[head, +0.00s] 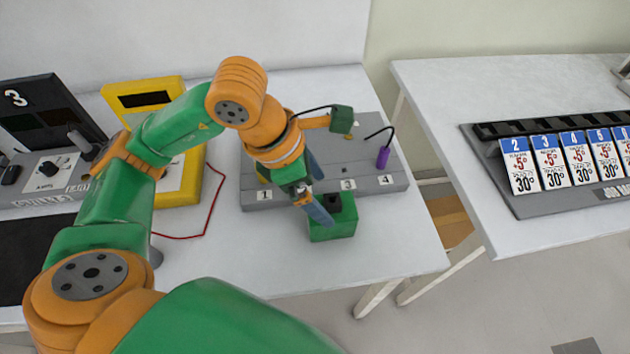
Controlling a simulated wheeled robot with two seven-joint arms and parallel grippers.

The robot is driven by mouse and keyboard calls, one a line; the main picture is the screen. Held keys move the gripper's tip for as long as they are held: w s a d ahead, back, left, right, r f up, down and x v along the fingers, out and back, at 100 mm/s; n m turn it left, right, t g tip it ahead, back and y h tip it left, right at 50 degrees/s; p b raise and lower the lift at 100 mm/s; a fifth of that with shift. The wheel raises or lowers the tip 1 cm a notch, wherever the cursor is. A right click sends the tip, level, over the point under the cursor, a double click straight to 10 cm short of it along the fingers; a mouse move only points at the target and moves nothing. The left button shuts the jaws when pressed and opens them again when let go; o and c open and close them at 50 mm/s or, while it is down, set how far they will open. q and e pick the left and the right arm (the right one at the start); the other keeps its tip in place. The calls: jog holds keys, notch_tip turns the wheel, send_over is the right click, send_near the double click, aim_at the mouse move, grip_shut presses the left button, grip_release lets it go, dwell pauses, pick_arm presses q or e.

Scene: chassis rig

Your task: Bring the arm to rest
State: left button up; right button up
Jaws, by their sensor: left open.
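My left arm, green and orange, comes in from the left and bends down over the grey chassis rig (376,187) on the white table. My left gripper (319,190) is over the front edge of the rig, with its two blue-grey fingers apart. A green block (335,226) with a dark hole in its top is just below the fingers; I cannot tell whether a finger touches it. Nothing shows held between the fingers. Part of the rig is hidden behind my gripper and forearm. My right gripper is not in view.
A purple cylinder (383,158) with a black lead and a small green block (341,119) are on the rig. A yellow meter (190,182) with a red wire stands left. A card rack (525,204) is on the right table (475,85). The front table surface is clear.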

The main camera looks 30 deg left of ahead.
pick_arm(q)
jog(key=shift+v, duration=1.55)
